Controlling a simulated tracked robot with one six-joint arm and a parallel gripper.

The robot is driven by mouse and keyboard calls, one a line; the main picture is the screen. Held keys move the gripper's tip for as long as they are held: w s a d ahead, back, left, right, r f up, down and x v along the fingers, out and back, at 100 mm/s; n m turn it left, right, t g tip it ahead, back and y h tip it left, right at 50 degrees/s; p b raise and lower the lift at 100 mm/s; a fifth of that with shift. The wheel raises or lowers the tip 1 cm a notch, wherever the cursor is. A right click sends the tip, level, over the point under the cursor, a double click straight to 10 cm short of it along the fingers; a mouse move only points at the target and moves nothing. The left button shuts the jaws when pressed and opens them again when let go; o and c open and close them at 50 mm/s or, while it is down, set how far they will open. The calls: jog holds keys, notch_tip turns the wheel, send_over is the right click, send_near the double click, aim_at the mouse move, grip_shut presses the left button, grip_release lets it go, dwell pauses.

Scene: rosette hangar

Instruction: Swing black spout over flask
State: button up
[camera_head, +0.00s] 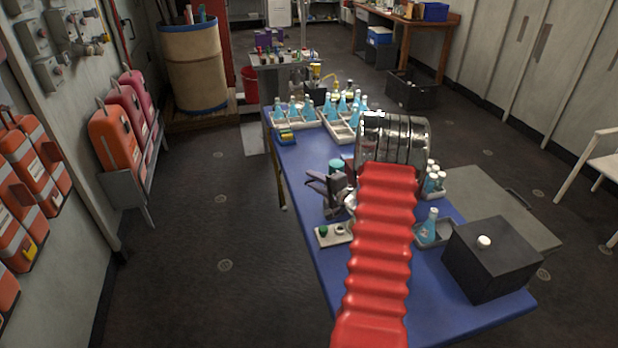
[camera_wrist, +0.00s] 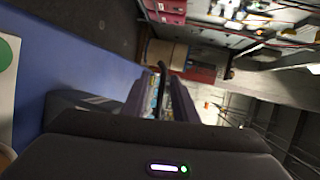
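My gripper (camera_head: 318,186) is over the blue table, just left of a shiny metal drum. Its fingers are apart in the head view. In the wrist view the two fingers (camera_wrist: 161,98) flank a dark curved tube (camera_wrist: 163,72), which looks like the black spout. Background shows in the gap beside it, and I cannot tell whether either finger touches it. I cannot make out the spout in the head view. A flask with blue liquid (camera_head: 428,228) stands in a grey tray (camera_head: 448,232) right of my red-sleeved arm. More blue flasks (camera_head: 343,104) stand in white trays farther back.
The metal drum (camera_head: 393,140) and a black box with a white knob (camera_head: 492,258) stand on the blue table (camera_head: 300,165). A panel with a green button (camera_head: 323,231) lies near its left edge. Small bottles (camera_head: 432,180) stand right of the drum. Floor at left is clear.

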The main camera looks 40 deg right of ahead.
jog(key=shift+x, duration=1.9)
jog(key=shift+c, duration=0.2)
grip_shut()
jog(key=shift+s+f, duration=0.15)
jog(key=shift+f, duration=0.05)
